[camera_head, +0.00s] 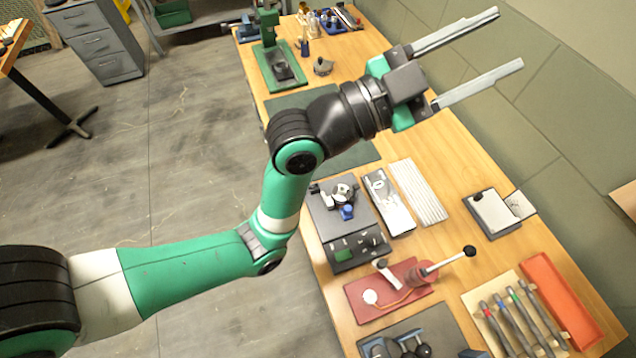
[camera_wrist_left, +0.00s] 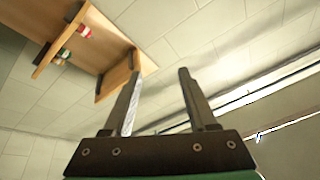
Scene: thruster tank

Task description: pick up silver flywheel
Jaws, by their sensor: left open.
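My left gripper (camera_head: 509,38) is open and empty, raised above the wooden workbench, its two long silver fingers pointing to the upper right of the head view. In the left wrist view the fingers (camera_wrist_left: 160,73) stand apart with nothing between them. I cannot firmly identify the silver flywheel. A round silver part (camera_head: 342,191) sits on a dark grey machine base below my arm, and a small round metal object (camera_head: 323,67) sits on the bench farther back. My gripper is far from both. My right gripper is not in view.
The workbench (camera_head: 455,170) holds a green-based press (camera_head: 277,68), a red mat (camera_head: 362,311) with a lever tool, several pen-like tools on a pale board, and an orange tray (camera_head: 556,300). A wooden shelf (camera_wrist_left: 118,78) shows in the wrist view. Bare wood lies right of my wrist.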

